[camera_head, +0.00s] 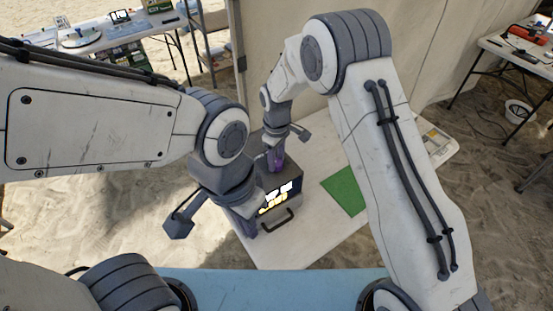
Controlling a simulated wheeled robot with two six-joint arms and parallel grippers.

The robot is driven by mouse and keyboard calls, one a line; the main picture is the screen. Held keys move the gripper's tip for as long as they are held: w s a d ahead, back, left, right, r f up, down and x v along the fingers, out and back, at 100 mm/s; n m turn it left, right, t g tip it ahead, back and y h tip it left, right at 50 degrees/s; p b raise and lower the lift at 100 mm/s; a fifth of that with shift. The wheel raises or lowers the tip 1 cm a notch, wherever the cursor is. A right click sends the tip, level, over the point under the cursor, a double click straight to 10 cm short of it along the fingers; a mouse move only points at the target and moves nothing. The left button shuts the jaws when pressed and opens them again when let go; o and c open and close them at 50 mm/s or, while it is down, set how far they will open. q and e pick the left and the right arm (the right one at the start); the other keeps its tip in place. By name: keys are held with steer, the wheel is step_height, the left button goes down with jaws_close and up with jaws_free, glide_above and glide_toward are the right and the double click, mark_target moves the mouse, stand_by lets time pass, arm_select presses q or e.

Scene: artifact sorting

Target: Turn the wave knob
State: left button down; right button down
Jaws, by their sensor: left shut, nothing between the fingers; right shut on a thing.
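A dark box-shaped device (291,180) stands on the white table, with a lit white and yellow panel (275,202) and a handle (277,223) on its front. My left gripper (251,230) is shut and empty, pointing down by the front left of the device. My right gripper (275,158) is over the top of the device, shut on a small purple thing (276,157). I cannot tell whether this thing rests on the device or is held just above it. I cannot make out the wave knob; my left arm hides part of the device's left side.
A green mat (344,191) lies on the white table (288,252) right of the device. My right arm crosses the table's right part. A tan wall (420,50) stands behind. Other tables with gear (85,38) stand farther off on sand.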

stand_by(0.5)
steer(key=shift+c, duration=1.8)
jaws_free()
steer(key=shift+r, duration=0.1)
step_height(320, 180, up, 10)
steer(key=b, duration=0.2)
steer(key=shift+r, duration=0.2)
